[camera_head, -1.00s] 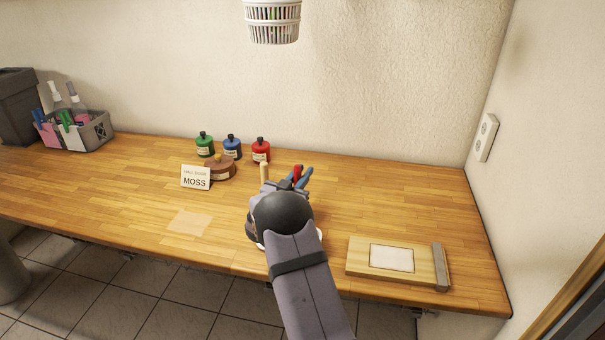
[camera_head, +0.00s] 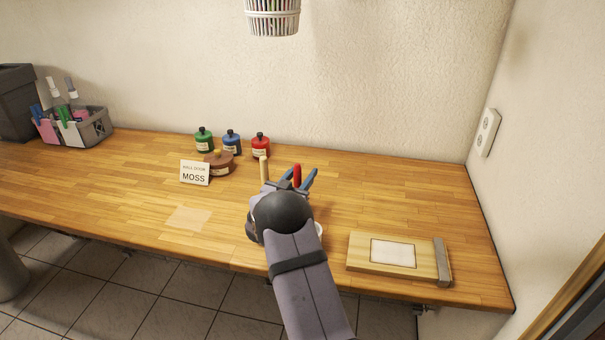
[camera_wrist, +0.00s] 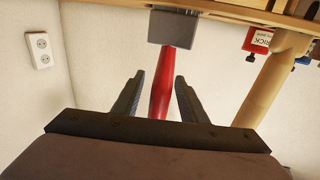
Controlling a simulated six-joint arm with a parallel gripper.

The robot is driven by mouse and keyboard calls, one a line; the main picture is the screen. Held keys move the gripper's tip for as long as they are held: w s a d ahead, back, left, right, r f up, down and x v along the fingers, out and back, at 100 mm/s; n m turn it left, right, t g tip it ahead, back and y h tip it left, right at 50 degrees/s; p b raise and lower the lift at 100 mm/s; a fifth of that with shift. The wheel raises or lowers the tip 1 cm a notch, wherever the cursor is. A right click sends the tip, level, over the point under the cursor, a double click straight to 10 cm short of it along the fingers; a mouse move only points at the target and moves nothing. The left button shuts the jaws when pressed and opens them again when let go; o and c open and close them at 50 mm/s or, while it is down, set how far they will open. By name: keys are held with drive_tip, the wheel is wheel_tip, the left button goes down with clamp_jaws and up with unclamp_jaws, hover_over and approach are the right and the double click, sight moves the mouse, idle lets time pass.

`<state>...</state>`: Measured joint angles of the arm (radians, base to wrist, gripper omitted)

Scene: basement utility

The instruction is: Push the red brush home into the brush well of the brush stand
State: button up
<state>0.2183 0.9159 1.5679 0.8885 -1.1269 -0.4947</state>
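The red brush (camera_head: 297,176) stands upright behind my wrist. In the wrist view, which is upside down, its red handle (camera_wrist: 162,85) runs between my two fingers with a visible gap on each side. My gripper (camera_wrist: 158,92) is open around the handle and does not appear to grip it. The handle's far end meets a grey block (camera_wrist: 174,27); I cannot tell whether this is the brush's own part or the well. The brush stand is mostly hidden by my arm in the head view. A tan post (camera_head: 264,170) rises to the brush's left.
Green (camera_head: 203,141), blue (camera_head: 231,144) and red (camera_head: 260,146) bottles stand behind. A MOSS card (camera_head: 195,174) leans near a brown round holder (camera_head: 219,165). A board with a white sheet (camera_head: 393,253) lies at right. The left middle of the bench (camera_head: 120,185) is clear.

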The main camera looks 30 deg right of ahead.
sight(296, 183)
drive_tip(key=shift+s+a, duration=0.1)
drive_tip(key=shift+a, duration=0.05)
drive_tip(key=b+v, duration=0.2)
drive_tip(key=v, duration=0.3)
drive_tip(key=shift+s+a, duration=0.1)
drive_tip(key=shift+a, duration=0.1)
drive_tip(key=shift+b+v, duration=0.4)
drive_tip(key=shift+v, duration=0.4)
